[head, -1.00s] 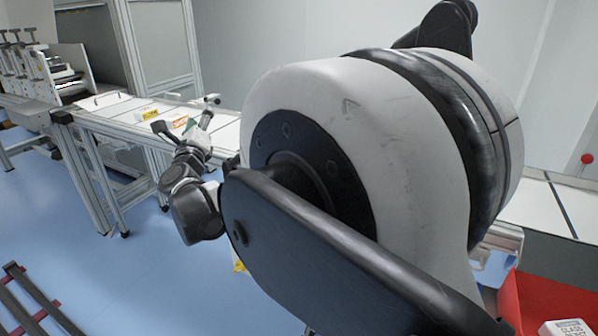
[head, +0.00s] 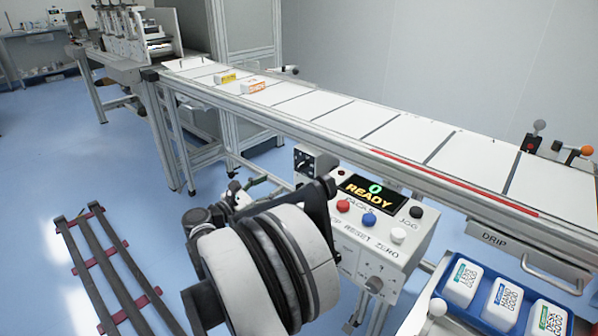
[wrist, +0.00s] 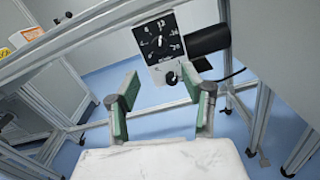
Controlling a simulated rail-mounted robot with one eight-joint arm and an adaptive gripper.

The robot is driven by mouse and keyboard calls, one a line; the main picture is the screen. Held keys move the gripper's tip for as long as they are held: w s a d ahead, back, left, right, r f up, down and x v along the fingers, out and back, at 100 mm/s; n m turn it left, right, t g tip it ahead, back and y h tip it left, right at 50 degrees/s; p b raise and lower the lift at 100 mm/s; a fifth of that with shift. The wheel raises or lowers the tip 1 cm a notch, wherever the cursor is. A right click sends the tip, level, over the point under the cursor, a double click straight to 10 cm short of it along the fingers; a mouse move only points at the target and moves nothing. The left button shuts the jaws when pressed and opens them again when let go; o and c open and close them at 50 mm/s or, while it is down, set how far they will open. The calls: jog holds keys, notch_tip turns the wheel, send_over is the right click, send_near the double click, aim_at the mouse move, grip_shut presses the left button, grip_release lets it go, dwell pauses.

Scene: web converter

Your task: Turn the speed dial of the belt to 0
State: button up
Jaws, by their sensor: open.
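The speed dial (wrist: 160,43) is a black face with white numbers and a white pointer, on a light box beyond my fingertips in the wrist view. I cannot read the pointer's value for certain. A small round knob (wrist: 171,77) sits below the face. In the head view the dial box (head: 316,161) hangs under the belt's near side, left of the display panel, with its face seen at an angle. My gripper (wrist: 160,80) is open and empty, its green-padded fingers apart, below the dial and not visibly touching it. In the head view my arm partly hides it.
The belt (head: 395,133) runs above the dial, with a yellow and an orange-white pack on it. The control panel (head: 375,215) reads 0 READY beside the dial. A blue tray (head: 455,311) with white packs stands at the lower right. A dark motor (wrist: 207,39) flanks the dial box.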

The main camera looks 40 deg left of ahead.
aim_at(298, 168)
jog(key=w+b, duration=0.1)
jog(key=w, duration=0.3)
jog(key=w+b, duration=0.1)
jog(key=w, duration=0.7)
jog(key=shift+d+b, duration=0.4)
grip_shut()
